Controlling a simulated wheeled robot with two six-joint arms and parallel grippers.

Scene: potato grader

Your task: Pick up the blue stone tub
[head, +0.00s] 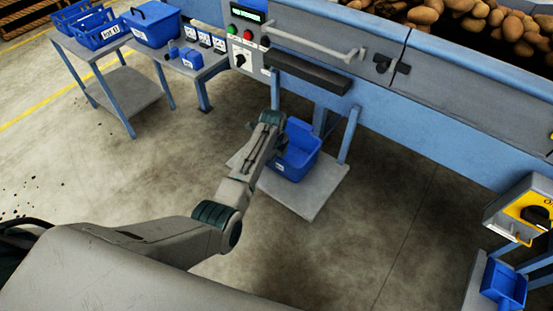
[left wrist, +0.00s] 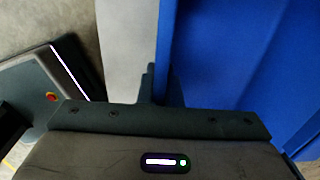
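A blue open tub (head: 297,160), taken as the blue stone tub, stands on a low grey platform under the machine in the head view. In the left wrist view its blue wall and inside (left wrist: 225,50) fill the right side. My left gripper (head: 270,118) reaches down at the tub's left side, its fingers partly hidden in the head view. In the left wrist view the fingers (left wrist: 160,85) sit close together on either side of the tub's wall and look shut on it. The tub appears to rest on the platform. My right gripper is not in view.
The grey platform (head: 312,201) has bare room in front of the tub. The machine's control panel (head: 244,38) and a bar handle (head: 315,42) are above. A side table (head: 196,66) with blue containers is at left; another blue bin (head: 503,283) is at lower right.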

